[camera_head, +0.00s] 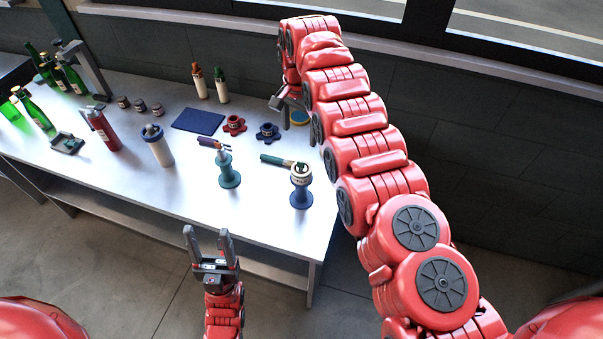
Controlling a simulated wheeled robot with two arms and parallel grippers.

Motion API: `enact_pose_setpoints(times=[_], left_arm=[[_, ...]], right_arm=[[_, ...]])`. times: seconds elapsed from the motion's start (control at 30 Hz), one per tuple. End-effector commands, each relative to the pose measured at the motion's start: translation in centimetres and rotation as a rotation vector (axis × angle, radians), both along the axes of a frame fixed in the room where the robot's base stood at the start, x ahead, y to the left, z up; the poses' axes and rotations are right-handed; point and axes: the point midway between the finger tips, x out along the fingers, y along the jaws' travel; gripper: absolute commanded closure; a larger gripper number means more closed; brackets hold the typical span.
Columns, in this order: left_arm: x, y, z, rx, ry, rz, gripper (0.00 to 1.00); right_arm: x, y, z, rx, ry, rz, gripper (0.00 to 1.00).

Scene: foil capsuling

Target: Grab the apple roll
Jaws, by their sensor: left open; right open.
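I cannot tell which item is the apple roll, as labels are too small to read. A dark tube with an orange end (213,143) lies by the top of a teal stand (229,174). A green tube (275,160) lies by the top of a dark blue stand (300,192). My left gripper (207,233) is open and empty in front of the table's front edge, pointing toward the table. My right gripper (281,108) is open over the table's far right part, beside a round blue and yellow item (299,117) partly hidden by my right arm.
The white table (120,190) holds a red flower-shaped holder (233,125), a blue one (268,131), a blue mat (198,121), a white bottle (157,146) and a red bottle (103,130). Two slim bottles (200,82) stand behind. Green bottles (35,112) are at left. The front middle is clear.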

Motion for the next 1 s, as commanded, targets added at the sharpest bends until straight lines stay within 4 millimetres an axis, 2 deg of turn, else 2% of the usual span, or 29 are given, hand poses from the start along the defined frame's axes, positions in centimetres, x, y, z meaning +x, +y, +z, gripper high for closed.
enact_pose_setpoints(times=[0.03,0.3,0.6,0.77,1.0], left_arm=[[0.0,0.0,-1.0,0.000,0.000,0.000,0.40],[0.0,0.0,-5.9,0.000,0.000,0.000,0.40],[0.0,0.0,-11.3,0.000,0.000,0.000,0.40],[0.0,0.0,-12.5,0.000,0.000,0.000,0.40],[0.0,0.0,-11.6,0.000,0.000,0.000,0.40]], right_arm=[[0.0,0.0,-1.1,0.000,0.000,0.000,0.00],[0.0,0.0,-6.0,0.000,-0.001,0.001,0.00],[0.1,0.0,-10.8,0.002,-0.006,0.002,0.00],[0.2,0.0,-12.1,0.002,-0.006,0.002,0.00],[0.1,0.2,-12.5,0.006,-0.005,0.005,0.00]])
